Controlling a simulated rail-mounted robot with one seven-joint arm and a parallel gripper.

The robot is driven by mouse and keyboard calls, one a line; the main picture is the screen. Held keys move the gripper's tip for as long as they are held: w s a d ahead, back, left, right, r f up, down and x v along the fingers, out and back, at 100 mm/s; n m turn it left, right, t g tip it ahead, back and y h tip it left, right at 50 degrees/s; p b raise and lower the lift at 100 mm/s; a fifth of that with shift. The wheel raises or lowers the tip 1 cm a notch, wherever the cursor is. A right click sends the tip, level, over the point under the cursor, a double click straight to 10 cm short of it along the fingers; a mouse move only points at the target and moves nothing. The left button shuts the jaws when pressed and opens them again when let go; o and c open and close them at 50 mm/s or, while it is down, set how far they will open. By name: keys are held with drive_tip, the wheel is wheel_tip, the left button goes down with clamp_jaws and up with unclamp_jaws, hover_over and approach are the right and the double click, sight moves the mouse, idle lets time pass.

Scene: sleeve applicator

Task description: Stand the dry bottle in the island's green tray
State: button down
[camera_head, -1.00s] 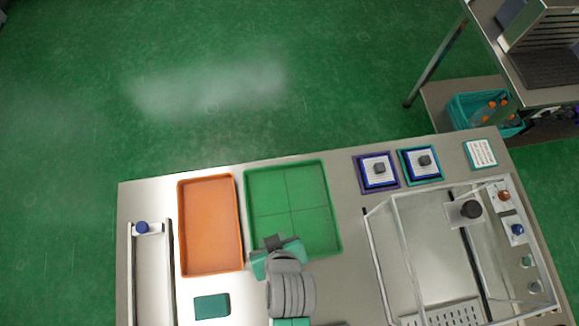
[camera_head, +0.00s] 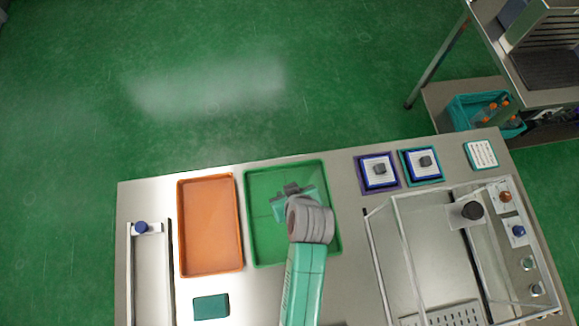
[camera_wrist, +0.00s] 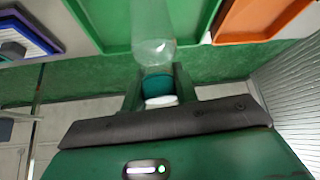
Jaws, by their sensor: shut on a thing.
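In the wrist view a clear bottle (camera_wrist: 153,28) is held between the two fingers of my gripper (camera_wrist: 158,88), with a teal band and a white end between them. In the head view my gripper (camera_head: 293,193) is over the middle of the green tray (camera_head: 256,247), which otherwise looks empty. The bottle is hidden beneath my gripper and wrist there. The green tray (camera_wrist: 104,30) also shows behind the bottle in the wrist view. I cannot tell whether the bottle touches the tray floor.
An empty orange tray (camera_head: 210,225) stands left of the green tray. A teal block (camera_head: 211,306) lies in front of it. At right are two framed pads (camera_head: 378,170) (camera_head: 422,164) and a clear-walled enclosure (camera_head: 399,228). A teal crate with bottles (camera_head: 460,112) sits on the far shelf.

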drive_tip(key=shift+f, duration=1.85)
drive_tip(key=c, duration=1.1)
unclamp_jaws()
drive_tip(key=p+v, duration=0.1)
drive_tip(key=v, duration=1.1)
drive_tip(key=shift+w+r, duration=0.15)
drive_tip(key=shift+r, duration=0.1)
